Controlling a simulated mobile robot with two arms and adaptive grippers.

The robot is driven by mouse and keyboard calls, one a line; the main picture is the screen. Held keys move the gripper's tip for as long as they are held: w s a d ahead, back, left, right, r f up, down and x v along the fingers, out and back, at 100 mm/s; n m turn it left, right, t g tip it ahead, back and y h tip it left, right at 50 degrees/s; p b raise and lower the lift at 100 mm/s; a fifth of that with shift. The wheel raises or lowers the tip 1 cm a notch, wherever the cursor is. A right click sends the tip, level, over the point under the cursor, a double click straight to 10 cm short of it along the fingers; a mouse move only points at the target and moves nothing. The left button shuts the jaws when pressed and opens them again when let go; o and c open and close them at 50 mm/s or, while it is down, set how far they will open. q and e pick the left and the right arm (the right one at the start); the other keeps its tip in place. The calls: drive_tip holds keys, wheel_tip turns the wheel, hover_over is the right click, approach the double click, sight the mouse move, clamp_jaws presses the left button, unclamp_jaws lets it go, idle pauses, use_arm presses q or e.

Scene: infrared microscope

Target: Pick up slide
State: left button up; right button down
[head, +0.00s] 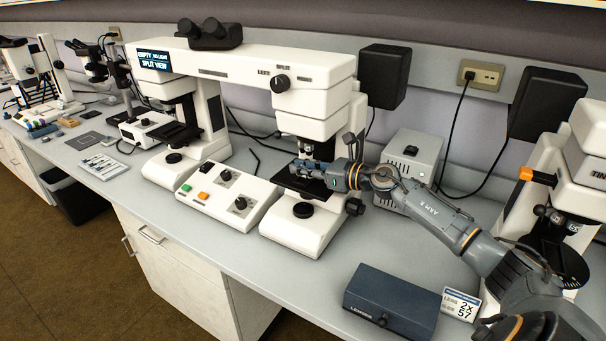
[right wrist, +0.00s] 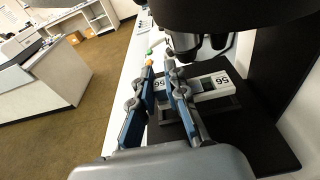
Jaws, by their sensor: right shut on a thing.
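A slide (right wrist: 222,80) with white ends marked 56 lies at the black microscope stage in the right wrist view. The stage (right wrist: 262,142) is dark and flat under the objectives. My right gripper (right wrist: 163,72) is shut on the slide, with one white end showing between its fingers and the other to the right of them. One finger hides part of the slide. In the head view, my right gripper (head: 318,171) reaches in from the right to the stage of the right half of the split-view microscope (head: 302,226). The slide is too small to make out there. My left gripper is not in view.
The objectives (right wrist: 185,42) hang close above my right gripper. A control box (head: 226,196) stands left of the stage. A blue lens box (head: 390,300) and a card marked 57 (head: 461,305) sit at the front right. A slide tray (head: 103,166) lies far left.

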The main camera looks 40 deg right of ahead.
drive_tip(key=b+v, duration=0.1)
drive_tip(key=v, duration=0.4)
drive_tip(key=shift+s+d+b, duration=0.15)
drive_tip(key=shift+s+b, duration=0.2)
drive_tip(key=shift+s, duration=0.05)
drive_tip(key=v, duration=1.2)
drive_tip(key=shift+s+p, duration=0.2)
drive_tip(key=shift+p, duration=0.25)
drive_tip(key=s+a+p, duration=0.5)
drive_tip(key=a+p, duration=0.2)
drive_tip(key=a, duration=0.5)
idle(0.3)
